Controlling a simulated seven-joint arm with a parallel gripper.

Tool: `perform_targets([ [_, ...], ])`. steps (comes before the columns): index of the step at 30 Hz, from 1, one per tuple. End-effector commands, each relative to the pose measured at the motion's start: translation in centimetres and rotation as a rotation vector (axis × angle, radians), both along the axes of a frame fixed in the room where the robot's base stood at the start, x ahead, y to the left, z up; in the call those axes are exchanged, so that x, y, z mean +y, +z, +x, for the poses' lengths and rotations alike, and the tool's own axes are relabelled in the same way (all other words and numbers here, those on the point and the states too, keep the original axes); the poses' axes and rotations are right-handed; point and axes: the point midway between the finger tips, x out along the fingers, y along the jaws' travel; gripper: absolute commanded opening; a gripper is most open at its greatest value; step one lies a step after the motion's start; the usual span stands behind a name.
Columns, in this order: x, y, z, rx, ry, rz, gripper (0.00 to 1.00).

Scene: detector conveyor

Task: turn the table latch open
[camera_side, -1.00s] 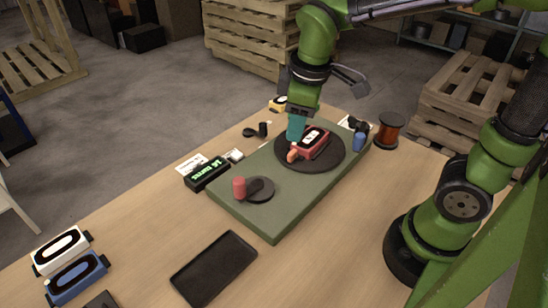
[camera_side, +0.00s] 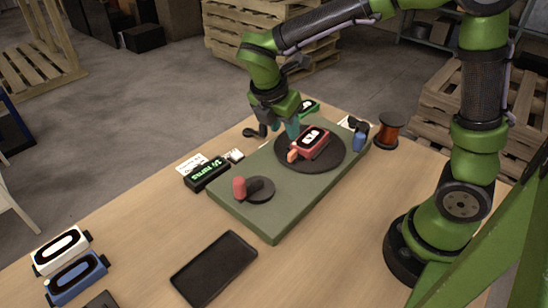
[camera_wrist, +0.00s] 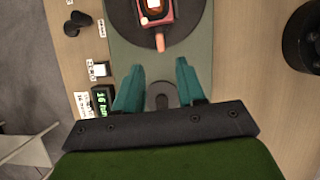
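A small black lever piece (camera_side: 255,131) sits on the table beside the left edge of the green board; it looks like the table latch. It also shows at the top left of the wrist view (camera_wrist: 77,22), next to a small label. Whether it stands open or closed I cannot tell. My gripper (camera_side: 292,128) has teal fingers, pointing down above the board between the lever and the round black turntable (camera_side: 282,159). In the wrist view its fingers (camera_wrist: 160,75) are spread with nothing between them. The lever is apart from the fingers. A red device (camera_side: 314,146) lies on the turntable.
The green board (camera_side: 272,215) carries a crank with a red knob (camera_side: 239,187). A display box (camera_side: 207,175) and a white button (camera_side: 234,155) stand at its left edge. A copper spool (camera_side: 390,130) and blue object (camera_side: 359,140) are right. An empty black tray (camera_side: 214,267) lies in front.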

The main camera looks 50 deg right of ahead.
Motion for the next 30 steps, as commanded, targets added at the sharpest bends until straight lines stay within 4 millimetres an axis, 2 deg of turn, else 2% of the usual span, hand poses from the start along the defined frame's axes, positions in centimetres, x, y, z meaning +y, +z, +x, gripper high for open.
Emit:
perform_targets([
  [1,-0.5,-1.2,-0.1,0.007,-0.002,-0.001,0.39],
  [6,-1.9,-4.5,0.0,0.005,-0.003,0.001,0.39],
  [12,-3.1,-7.6,0.2,0.003,-0.001,0.000,0.39],
  [18,-3.7,-8.9,0.3,-0.001,-0.002,0.001,0.39],
  [27,-3.7,-9.0,0.3,-0.002,-0.001,0.001,0.39],
  [30,-3.7,-9.0,0.3,-0.002,-0.001,0.001,0.24],
])
